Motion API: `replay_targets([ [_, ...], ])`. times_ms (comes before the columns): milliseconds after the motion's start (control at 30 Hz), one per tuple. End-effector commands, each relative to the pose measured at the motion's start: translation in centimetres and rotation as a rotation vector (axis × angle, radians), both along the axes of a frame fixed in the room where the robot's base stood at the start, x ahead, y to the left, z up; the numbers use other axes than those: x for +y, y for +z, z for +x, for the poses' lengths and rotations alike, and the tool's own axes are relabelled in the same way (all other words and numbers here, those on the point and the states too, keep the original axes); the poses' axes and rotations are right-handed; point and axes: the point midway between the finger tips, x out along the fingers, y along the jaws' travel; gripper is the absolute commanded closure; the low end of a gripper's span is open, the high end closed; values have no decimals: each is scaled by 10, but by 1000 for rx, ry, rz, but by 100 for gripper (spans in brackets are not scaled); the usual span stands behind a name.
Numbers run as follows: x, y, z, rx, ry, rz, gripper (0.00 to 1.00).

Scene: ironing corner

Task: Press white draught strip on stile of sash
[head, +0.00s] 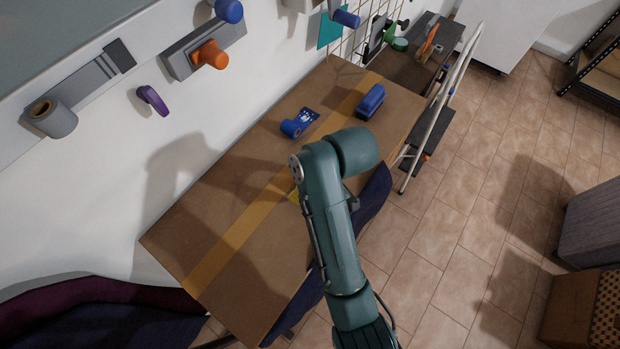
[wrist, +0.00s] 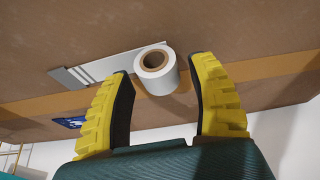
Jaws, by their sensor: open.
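In the wrist view a white roll with a brown core (wrist: 168,80), apparently the draught strip, stands on the brown board between my fingertips. A flat pale band with grey stripes (wrist: 100,66) runs left from it along the board. My gripper (wrist: 160,82) has two yellow fingers with dark pads, open, one on each side of the roll with a gap to each. In the head view my arm hides the roll, and only a bit of yellow finger (head: 296,196) shows. I cannot tell which part is the sash's stile; an orange-brown band (head: 235,240) crosses the brown board (head: 200,210).
A blue roll (head: 292,129) with a patterned blue card (head: 307,115) and a blue block (head: 370,100) lie on the board's far part. Grey, orange (head: 210,54) and purple (head: 153,99) items are on the white wall. A stepladder (head: 440,110) stands beyond the board.

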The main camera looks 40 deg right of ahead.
Motion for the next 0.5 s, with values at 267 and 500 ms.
replay_targets([
  [267,0,0,0,0,0,0,73],
  [500,0,0,0,1,0,1,99],
])
